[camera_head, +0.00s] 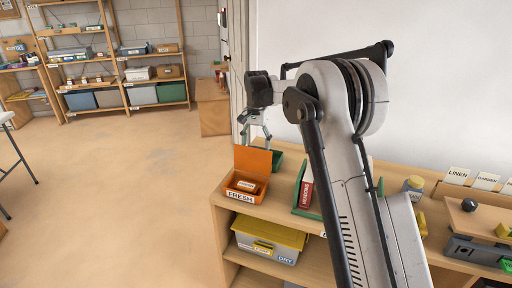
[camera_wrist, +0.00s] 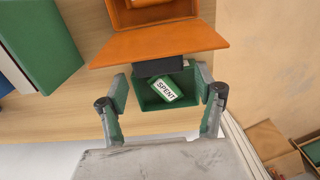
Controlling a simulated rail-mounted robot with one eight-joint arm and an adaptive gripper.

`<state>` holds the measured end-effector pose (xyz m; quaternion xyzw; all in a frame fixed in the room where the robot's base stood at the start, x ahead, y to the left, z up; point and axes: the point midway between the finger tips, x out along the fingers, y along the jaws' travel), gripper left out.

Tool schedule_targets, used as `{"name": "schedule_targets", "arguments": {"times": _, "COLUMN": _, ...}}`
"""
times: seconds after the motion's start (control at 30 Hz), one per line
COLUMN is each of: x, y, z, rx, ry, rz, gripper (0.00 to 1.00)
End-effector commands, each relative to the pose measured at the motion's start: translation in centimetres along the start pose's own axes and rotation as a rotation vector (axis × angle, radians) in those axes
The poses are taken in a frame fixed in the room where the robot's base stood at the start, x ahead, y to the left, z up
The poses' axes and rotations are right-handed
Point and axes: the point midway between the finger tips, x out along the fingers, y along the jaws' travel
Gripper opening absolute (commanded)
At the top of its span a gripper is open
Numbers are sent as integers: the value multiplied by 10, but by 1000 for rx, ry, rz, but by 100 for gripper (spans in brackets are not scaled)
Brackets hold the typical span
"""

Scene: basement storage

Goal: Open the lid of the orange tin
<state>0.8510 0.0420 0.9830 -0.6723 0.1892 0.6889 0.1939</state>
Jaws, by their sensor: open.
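The orange tin (camera_head: 243,187), labelled FRESH, sits at the left end of the wooden shelf top. Its orange lid (camera_head: 254,160) stands raised at the tin's back side, and the tin's inside shows. In the wrist view the tin (camera_wrist: 150,14) is at the top, with the lid (camera_wrist: 160,43) reaching toward my gripper. My gripper (camera_wrist: 162,90) is open, its two fingers spread apart just past the lid's edge. A dark block (camera_wrist: 158,66) shows between the fingers by that edge; I cannot tell what it belongs to. In the head view my gripper (camera_head: 256,141) is just behind and above the lid.
A green box (camera_wrist: 165,100) with a SPENT card lies beneath my gripper. A green tray (camera_head: 311,215) with a red item stands to the right. A grey bin with yellow lid (camera_head: 270,240) is on the shelf below. The wall is close behind; floor at left is clear.

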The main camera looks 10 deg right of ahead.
Motion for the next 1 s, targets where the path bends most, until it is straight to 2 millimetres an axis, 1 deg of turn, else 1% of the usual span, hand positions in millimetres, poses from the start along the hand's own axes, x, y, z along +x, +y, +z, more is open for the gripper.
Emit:
{"name": "schedule_targets", "arguments": {"times": 0.03, "x": -9, "y": 0, "z": 0, "rx": 0, "ry": 0, "rz": 0, "gripper": 67}}
{"name": "schedule_targets", "arguments": {"times": 0.3, "x": -63, "y": 0, "z": 0, "rx": 0, "ry": 0, "rz": 0, "gripper": 67}}
{"name": "schedule_targets", "arguments": {"times": 0.5, "x": -91, "y": 0, "z": 0, "rx": 1, "ry": 1, "rz": 0, "gripper": 67}}
{"name": "schedule_targets", "arguments": {"times": 0.6, "x": -99, "y": 1, "z": 0, "rx": 1, "ry": 1, "rz": 0, "gripper": 67}}
{"name": "schedule_targets", "arguments": {"times": 0.7, "x": -102, "y": 1, "z": 0, "rx": 1, "ry": 1, "rz": 0, "gripper": 67}}
{"name": "schedule_targets", "arguments": {"times": 1.0, "x": -103, "y": 1, "z": 0, "rx": 1, "ry": 1, "rz": 0, "gripper": 67}}
